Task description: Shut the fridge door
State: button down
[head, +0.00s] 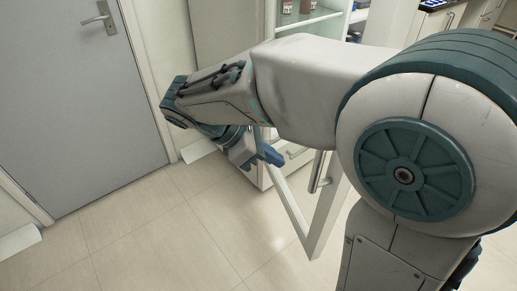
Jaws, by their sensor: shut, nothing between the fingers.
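The fridge (305,18) is a white cabinet with shelves, partly hidden behind my arm. Its door (290,208) has a white frame around a glass pane and stands open, swung out over the floor towards me. A vertical bar handle (319,172) is on the door, close to my arm's underside. My arm covers the door's upper part. My gripper (271,156), with blue fingers, is shut and empty. It appears beside the door's left edge in the picture; I cannot tell whether it touches the door.
A closed grey door (75,110) with a lever handle is in the wall at the left. The tiled floor (170,235) is clear at the left and front. A counter (440,18) with small items stands at the back right.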

jog(key=d+f, duration=0.2)
jog(key=d, duration=0.4)
jog(key=shift+w+d+f+b, duration=0.15)
jog(key=shift+w+b, duration=0.1)
jog(key=shift+b, duration=0.15)
